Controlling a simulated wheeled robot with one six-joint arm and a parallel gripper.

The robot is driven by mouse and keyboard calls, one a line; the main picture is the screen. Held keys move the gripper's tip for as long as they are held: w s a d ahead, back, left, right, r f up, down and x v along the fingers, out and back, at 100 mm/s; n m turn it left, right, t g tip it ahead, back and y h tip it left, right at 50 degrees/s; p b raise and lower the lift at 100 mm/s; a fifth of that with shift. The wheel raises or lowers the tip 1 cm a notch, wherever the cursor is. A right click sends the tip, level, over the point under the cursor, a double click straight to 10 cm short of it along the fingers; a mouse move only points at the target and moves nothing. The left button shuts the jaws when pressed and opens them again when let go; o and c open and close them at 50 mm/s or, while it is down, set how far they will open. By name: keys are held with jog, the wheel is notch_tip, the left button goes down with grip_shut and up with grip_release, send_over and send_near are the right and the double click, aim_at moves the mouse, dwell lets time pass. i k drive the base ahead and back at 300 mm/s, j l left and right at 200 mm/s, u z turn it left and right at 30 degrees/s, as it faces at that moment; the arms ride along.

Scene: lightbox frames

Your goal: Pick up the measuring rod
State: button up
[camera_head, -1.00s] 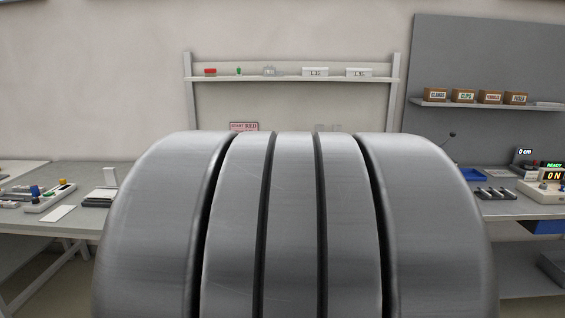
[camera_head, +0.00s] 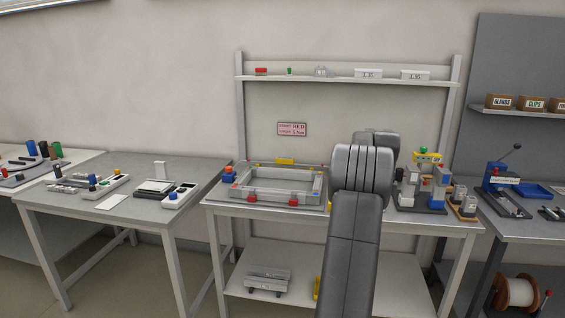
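I cannot make out a measuring rod for certain in the head view. A narrow yellow piece (camera_head: 317,288) shows on the lower shelf of the middle bench, partly beside my arm; I cannot tell what it is. My grey arm rises through the picture right of centre and hides part of the middle bench. My gripper does not show, so its state is hidden.
The left bench (camera_head: 60,207) holds small trays and parts. A blue press (camera_head: 500,180) and a blue tray (camera_head: 532,191) are at right. A cable reel (camera_head: 518,292) is below.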

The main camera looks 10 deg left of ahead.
aim_at(280, 161)
jog(key=i+j, duration=0.25)
jog(key=i, duration=0.25)
jog(key=i+j+u, duration=0.15)
jog(key=i+j, duration=0.15)
jog(key=i, duration=0.2)
jog(key=i+j, duration=0.2)
jog(key=i, duration=0.3)
jog(key=i+j+u, duration=0.15)
jog(key=i, duration=0.35)
jog(key=i+j, duration=0.2)
jog(key=i, duration=0.3)
jog(key=j+u, duration=0.05)
